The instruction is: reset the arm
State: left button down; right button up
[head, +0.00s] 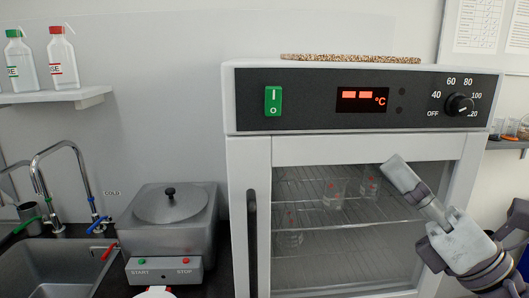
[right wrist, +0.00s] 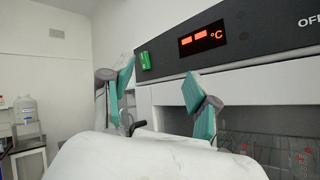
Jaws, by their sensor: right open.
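My right arm reaches in from the right edge of the head view. Its gripper (head: 404,180) is in front of the oven's glass door, at the right side of the door, and points up and left. In the right wrist view the two teal-padded fingers of the right gripper (right wrist: 162,92) stand well apart, with nothing between them. The oven (right wrist: 235,85) lies behind them in that view. My left gripper is not in view.
The drying oven (head: 350,148) has a closed glass door with a dark handle (head: 252,240); glassware stands on racks inside. A grey lidded bath (head: 170,220) and a sink (head: 55,265) are to the left. Bottles stand on a wall shelf (head: 50,97).

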jog(key=w+d+f+m+t+h, duration=0.25)
jog(key=d+f+m+h, duration=0.25)
jog(key=f+m+h, duration=0.6)
jog(key=w+d+f+m+t+h, duration=0.1)
jog(key=w+d+f+m+h, duration=0.3)
jog(key=m+h, duration=0.8)
notch_tip(320, 180, down, 13)
jog(key=s+d+m+g+y, duration=0.1)
jog(key=s+d+m+g, duration=0.3)
jog(key=m, duration=0.5)
jog(key=s+a+f+m+g+y, duration=0.25)
jog(key=s+a+f+g, duration=0.35)
jog(key=s+f, duration=0.5)
jog(key=s+a+f+m+g+y, duration=0.2)
jog(key=s+a+f+m+g, duration=0.2)
jog(key=s+f+g, duration=0.7)
notch_tip(320, 180, down, 29)
jog(key=w+t, duration=0.1)
jog(key=t, duration=0.1)
jog(key=s+d+f+g, duration=0.1)
jog(key=s+d+f, duration=0.2)
jog(key=s+f, duration=1.2)
jog(key=shift+s+d+h, duration=0.15)
jog(key=shift+s+h, duration=0.2)
jog(key=shift+s, duration=0.2)
